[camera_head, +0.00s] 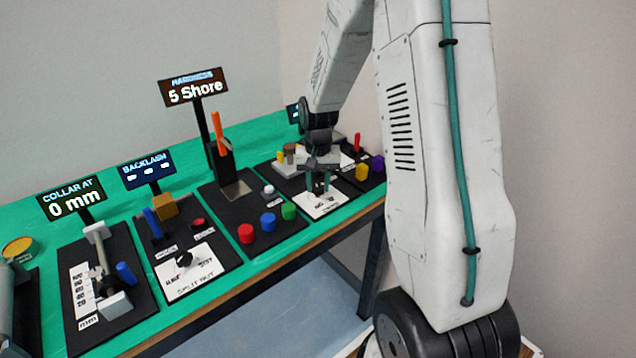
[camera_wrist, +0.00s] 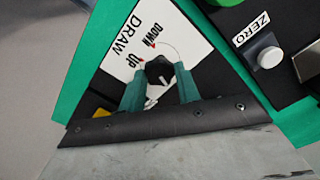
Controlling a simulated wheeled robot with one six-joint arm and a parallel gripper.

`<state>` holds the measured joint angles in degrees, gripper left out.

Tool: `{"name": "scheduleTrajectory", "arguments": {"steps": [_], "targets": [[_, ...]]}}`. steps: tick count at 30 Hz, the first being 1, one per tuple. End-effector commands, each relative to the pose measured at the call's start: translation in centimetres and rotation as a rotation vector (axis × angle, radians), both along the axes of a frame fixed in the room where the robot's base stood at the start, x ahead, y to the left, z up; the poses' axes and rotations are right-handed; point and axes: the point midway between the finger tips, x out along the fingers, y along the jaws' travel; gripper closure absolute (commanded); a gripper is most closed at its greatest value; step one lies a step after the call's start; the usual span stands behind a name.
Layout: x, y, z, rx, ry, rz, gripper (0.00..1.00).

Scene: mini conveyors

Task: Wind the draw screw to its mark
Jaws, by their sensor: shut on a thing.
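The white plate lettered DRAW, UP and DOWN (camera_wrist: 128,40) is in the wrist view; it also shows in the head view (camera_head: 325,208). A black knob (camera_wrist: 158,70) sits at the plate's edge, and a thin arc runs from it between UP and DOWN. A small white mark shows near the knob. My gripper (camera_wrist: 160,82) has its two teal fingers on either side of the knob and is shut on it. In the head view my gripper (camera_head: 319,183) is low over this plate, and the knob is hidden there. A dark display (camera_head: 293,113) behind my arm is mostly covered and unreadable.
A ZERO button (camera_wrist: 269,57) is right of the knob in the wrist view. Left are a hardness display (camera_head: 194,88) reading 5 Shore, a backlash display (camera_head: 148,170) and a collar display (camera_head: 72,199) reading 0 mm. Red, blue and green buttons (camera_head: 267,222) stand nearby.

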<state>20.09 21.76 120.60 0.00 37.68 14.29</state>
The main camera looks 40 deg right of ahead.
Motion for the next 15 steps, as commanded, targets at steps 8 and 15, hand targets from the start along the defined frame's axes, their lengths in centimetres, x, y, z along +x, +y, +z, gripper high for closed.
{"name": "scheduleTrajectory", "arguments": {"steps": [8,15], "targets": [[0.14,-0.05,0.12,-0.002,-0.003,0.260,0.90],[0.15,-0.04,0.13,-0.002,-0.004,0.488,0.90]]}}
